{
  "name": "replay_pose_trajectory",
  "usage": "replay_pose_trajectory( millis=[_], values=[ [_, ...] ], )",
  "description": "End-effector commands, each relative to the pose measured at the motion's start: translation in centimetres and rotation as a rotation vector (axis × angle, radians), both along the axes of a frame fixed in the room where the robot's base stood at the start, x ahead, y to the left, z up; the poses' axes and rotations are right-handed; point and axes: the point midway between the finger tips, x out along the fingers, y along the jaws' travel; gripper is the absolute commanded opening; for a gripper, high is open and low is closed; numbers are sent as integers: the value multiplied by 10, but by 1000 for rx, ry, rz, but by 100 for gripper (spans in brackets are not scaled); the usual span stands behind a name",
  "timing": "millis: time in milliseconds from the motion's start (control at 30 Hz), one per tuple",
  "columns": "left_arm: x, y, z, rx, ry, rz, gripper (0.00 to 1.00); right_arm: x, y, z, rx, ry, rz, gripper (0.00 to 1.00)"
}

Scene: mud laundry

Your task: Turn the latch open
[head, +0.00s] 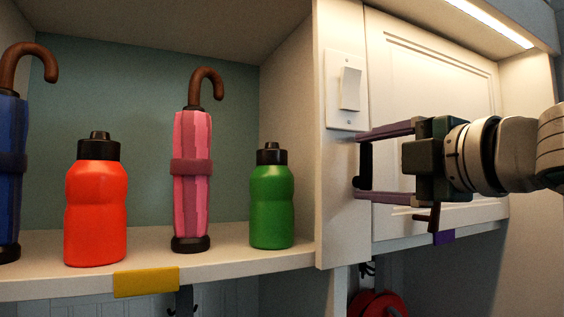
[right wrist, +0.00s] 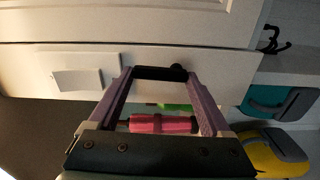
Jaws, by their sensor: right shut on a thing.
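The latch (head: 366,166) is a short black bar at the left edge of the white panelled cabinet door (head: 440,90), upright in the head view. My right gripper (head: 360,164) comes in from the right with its purple fingers at the bar's upper and lower ends, shut on it. In the right wrist view, the latch (right wrist: 158,73) spans between the two fingertips (right wrist: 160,77). How the latch is fixed to the cabinet behind is hard to see. My left gripper is not in view.
On the open shelf (head: 60,285) stand an orange bottle (head: 95,205), a pink umbrella (head: 191,170), a green bottle (head: 271,205) and a blue umbrella (head: 10,160). A red round thing (head: 378,304) shows below.

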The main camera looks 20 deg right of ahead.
Motion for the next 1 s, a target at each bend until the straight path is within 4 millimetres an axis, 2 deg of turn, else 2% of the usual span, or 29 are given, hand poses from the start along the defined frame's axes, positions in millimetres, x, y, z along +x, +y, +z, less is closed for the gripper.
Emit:
replay_pose_trajectory(
  millis=[667, 700, 867, 1000],
  values=[
    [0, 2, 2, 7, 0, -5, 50, 0, 1, -1, -68, -3, -1, 27],
    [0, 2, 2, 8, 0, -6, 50, 0, 1, -1, -68, -3, -1, 83],
    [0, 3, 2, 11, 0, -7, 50, 0, 1, -1, -67, -3, -1, 100],
    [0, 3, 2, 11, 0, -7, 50, 0, 1, -1, -66, -4, 0, 100]
  ],
)
